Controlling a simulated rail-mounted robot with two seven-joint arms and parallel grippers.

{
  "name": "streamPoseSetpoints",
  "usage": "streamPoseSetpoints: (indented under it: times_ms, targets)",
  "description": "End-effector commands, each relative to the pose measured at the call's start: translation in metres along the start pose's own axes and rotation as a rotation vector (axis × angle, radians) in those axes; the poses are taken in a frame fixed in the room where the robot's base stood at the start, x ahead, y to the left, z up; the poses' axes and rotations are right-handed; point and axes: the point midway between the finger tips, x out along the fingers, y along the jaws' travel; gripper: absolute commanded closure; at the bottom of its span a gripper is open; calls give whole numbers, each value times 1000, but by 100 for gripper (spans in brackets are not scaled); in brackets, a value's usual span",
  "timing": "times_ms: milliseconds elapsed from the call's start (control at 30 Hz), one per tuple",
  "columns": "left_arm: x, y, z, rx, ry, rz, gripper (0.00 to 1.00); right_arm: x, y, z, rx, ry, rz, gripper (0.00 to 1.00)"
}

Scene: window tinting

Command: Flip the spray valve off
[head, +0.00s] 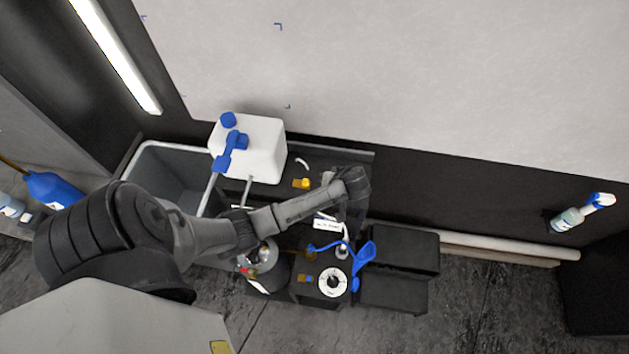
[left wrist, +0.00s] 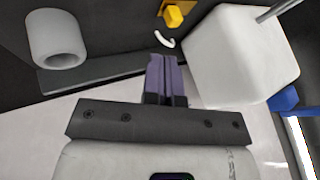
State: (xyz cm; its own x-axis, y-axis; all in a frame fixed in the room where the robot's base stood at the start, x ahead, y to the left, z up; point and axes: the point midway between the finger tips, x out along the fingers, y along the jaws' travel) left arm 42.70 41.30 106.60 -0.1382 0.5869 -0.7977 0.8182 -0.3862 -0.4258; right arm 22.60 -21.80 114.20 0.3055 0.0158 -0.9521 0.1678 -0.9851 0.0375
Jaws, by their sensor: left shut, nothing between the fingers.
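A white jug (head: 262,150) with a blue tap (head: 232,150) and a blue cap (head: 228,120) stands at the back left; I cannot tell whether this tap is the spray valve. The jug's white body (left wrist: 240,55) also fills the right of the left wrist view, with a blue part (left wrist: 284,99) at its edge. My left gripper (head: 352,187) is over the bench, right of the jug. In the left wrist view, my left gripper's fingers (left wrist: 166,66) are shut and empty, apart from the jug. My right gripper is out of view.
A yellow block (head: 304,183) and a small white curved piece lie near the jug. A grey tub (head: 160,160) is left of it. A blue-handled tool (head: 363,258) and white roll (head: 332,282) are in front. A spray bottle (head: 567,219) is far right.

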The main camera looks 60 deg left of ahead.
Motion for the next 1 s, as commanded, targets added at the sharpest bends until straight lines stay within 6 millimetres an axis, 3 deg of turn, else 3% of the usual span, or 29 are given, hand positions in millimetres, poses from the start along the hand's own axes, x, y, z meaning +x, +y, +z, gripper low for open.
streamPoseSetpoints:
  times_ms: [267,700,1000]
  targets:
    - [6,0,0,3,0,0,100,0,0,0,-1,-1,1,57]
    - [69,0,0,4,0,-1,100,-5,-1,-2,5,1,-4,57]
    - [96,0,0,3,0,0,100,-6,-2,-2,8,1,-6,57]
